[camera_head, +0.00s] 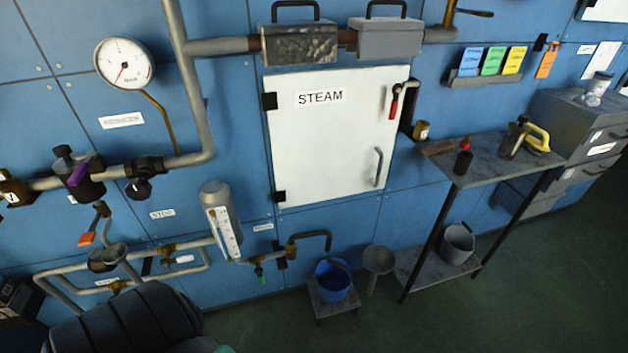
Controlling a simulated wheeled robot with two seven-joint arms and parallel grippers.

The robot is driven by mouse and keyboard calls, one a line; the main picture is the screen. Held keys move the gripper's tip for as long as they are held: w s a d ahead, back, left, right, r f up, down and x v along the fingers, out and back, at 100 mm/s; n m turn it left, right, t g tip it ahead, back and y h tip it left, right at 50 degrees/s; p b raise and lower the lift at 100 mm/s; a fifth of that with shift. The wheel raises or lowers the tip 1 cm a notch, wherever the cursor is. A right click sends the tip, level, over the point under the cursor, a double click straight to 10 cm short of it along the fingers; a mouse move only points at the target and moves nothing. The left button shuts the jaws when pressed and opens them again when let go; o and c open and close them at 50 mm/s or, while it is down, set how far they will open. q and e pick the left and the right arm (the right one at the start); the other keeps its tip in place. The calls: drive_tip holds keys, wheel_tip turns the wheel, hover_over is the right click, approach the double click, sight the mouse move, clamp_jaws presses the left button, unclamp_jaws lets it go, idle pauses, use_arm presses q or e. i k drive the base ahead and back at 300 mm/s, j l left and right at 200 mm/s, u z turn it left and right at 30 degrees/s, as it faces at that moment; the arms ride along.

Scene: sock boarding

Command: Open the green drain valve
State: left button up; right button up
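The green drain valve handle (261,274) is small and points down below the low pipe on the blue wall panels. It is to the right of the grey cylinder with a gauge strip (222,222) and to the left of a bent outlet pipe (312,237). Whether the valve is open or shut is too small to tell. A black ribbed shape (130,322) fills the lower left, and I cannot tell whether it is part of me. No gripper fingers show in the head view.
A blue bucket (332,280) stands on a small stool (335,306) under the outlet pipe, with a grey funnel (378,262) beside it. A metal table (490,162) stands to the right. The white STEAM door (335,140) is shut. The green floor in front is clear.

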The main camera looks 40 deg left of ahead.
sight(259, 271)
drive_tip(key=u, duration=1.8)
